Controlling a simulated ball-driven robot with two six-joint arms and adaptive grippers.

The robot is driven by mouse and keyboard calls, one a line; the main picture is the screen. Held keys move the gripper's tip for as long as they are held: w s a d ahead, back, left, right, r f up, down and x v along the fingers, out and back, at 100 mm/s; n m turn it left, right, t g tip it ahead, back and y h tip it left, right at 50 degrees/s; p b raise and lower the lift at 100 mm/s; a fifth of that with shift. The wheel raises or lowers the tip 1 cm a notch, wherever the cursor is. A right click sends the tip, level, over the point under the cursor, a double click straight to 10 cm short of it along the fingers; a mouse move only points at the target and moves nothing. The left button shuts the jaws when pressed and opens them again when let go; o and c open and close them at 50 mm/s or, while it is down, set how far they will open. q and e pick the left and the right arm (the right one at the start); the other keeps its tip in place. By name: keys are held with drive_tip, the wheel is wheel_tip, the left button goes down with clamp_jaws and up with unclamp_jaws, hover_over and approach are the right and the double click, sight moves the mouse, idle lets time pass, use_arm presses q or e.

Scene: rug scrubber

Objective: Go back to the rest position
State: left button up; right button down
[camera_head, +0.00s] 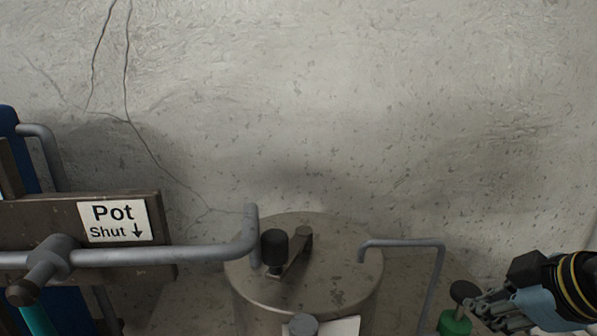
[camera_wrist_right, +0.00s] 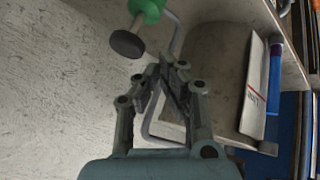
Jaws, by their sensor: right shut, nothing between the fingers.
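My right gripper (camera_head: 478,306) is at the lower right of the head view, beside a green part with a dark round knob (camera_head: 463,290). In the right wrist view my right gripper (camera_wrist_right: 166,72) has its fingers together with nothing between them. The dark knob (camera_wrist_right: 127,44) shows there just beyond and left of the fingertips, under the green part (camera_wrist_right: 148,9); I cannot tell whether they touch. My left gripper is not in view.
A metal pot (camera_head: 335,285) with a crank on its lid stands at bottom centre. A grey bent bar (camera_head: 160,254) crosses a board labelled "Pot Shut" (camera_head: 70,205) on the left. A thin bent pipe (camera_head: 405,243) is right of the pot. A bare wall (camera_head: 300,100) stands behind.

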drive_tip(key=s+f+m+g+h, duration=0.15)
drive_tip(key=s+m, duration=0.25)
drive_tip(key=s, duration=0.5)
drive_tip(key=s+f+m+g+h, duration=0.1)
drive_tip(key=s+f+m+g, duration=0.2)
drive_tip(key=s, duration=0.7)
wheel_tip(320, 180, down, 42)
drive_tip(key=s+d+m+b, duration=0.2)
drive_tip(key=s+b, duration=0.1)
drive_tip(key=b, duration=1.1)
use_arm(q)
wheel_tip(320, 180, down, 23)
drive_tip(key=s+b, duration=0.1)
drive_tip(key=b, duration=0.7)
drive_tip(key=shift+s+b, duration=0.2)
drive_tip(key=shift+b, duration=0.15)
use_arm(e)
drive_tip(key=s+f+g, duration=0.1)
drive_tip(key=s+f, duration=0.7)
drive_tip(key=f, duration=0.3)
drive_tip(key=s+f, duration=0.9)
drive_tip(key=f, duration=0.2)
drive_tip(key=shift+d+f+g, duration=0.35)
drive_tip(key=shift+d, duration=0.05)
drive_tip(key=shift+s, duration=0.1)
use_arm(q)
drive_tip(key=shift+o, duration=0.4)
